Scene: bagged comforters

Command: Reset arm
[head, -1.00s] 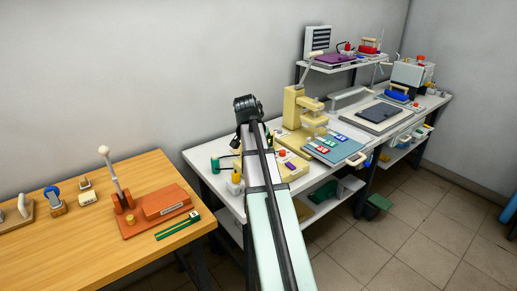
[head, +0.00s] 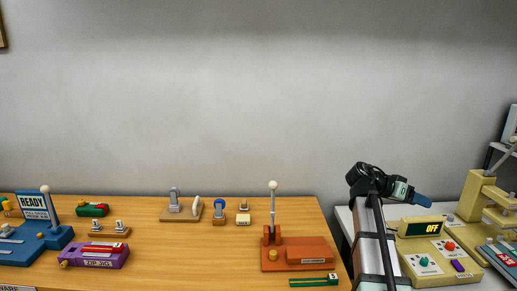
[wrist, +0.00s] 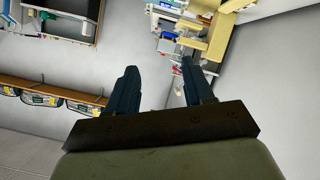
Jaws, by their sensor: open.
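My gripper (wrist: 160,90) shows in the wrist view with its two dark blue fingers apart and nothing between them. In the head view my gripper (head: 420,199) is at the end of my arm on the right, above the back of the white bench and left of the cream press. Only one bluish finger shows clearly there, so the gap is hidden in that view.
The white bench (head: 345,222) holds a control box reading OFF (head: 432,230) and a cream press (head: 475,195). The wooden table (head: 190,262) carries an orange lever device (head: 300,252), a purple zip jig (head: 95,256) and a blue READY device (head: 40,235). The wall above is clear.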

